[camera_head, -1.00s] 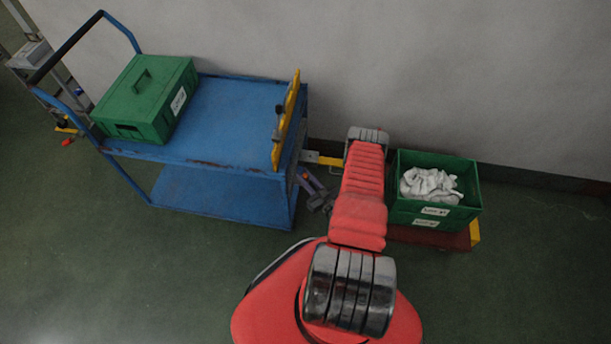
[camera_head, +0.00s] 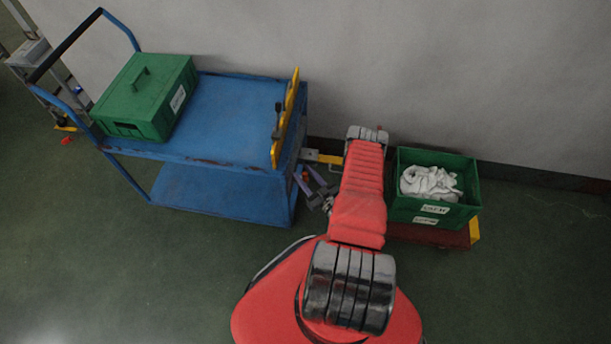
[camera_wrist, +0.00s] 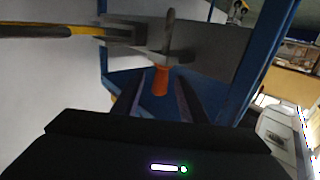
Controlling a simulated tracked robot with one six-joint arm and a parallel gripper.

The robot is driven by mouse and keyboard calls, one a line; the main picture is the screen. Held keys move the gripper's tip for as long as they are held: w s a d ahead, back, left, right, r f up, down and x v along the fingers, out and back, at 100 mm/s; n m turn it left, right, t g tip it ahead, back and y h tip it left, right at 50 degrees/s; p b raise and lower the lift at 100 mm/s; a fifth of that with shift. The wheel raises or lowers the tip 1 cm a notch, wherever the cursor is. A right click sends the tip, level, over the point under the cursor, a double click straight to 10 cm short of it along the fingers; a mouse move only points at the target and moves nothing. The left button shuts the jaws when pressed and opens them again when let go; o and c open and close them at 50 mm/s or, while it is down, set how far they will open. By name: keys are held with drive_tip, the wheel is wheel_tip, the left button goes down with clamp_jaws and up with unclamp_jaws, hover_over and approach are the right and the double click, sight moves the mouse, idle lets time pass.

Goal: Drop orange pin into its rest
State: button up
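The orange pin (camera_wrist: 160,81) shows in the wrist view, its orange end nearest me and a grey shaft running up the picture from it. My gripper (camera_wrist: 159,98) is open, with a dark finger on each side of the orange end and a gap showing on both sides. In the head view my gripper (camera_head: 317,184) is beside the right end of the blue trolley, fingers spread, with a small orange spot between them. A grey plate (camera_wrist: 205,62) lies behind the shaft in the wrist view. I cannot tell whether the pin sits in its rest.
The blue trolley (camera_head: 235,120) carries a green lidded box (camera_head: 147,97) and an upright yellow bar (camera_head: 287,119). A yellow arm (camera_head: 327,158) sticks out at its right end. A green crate (camera_head: 428,212) of white socks (camera_head: 430,183) stands right of my arm. Foreground floor is clear.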

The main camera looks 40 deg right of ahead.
drive_tip(key=s+a, duration=0.1)
drive_tip(key=s, duration=1.2)
drive_tip(key=shift+s+a, duration=0.3)
drive_tip(key=shift+s, duration=0.05)
idle(0.8)
drive_tip(key=shift+f, duration=0.1)
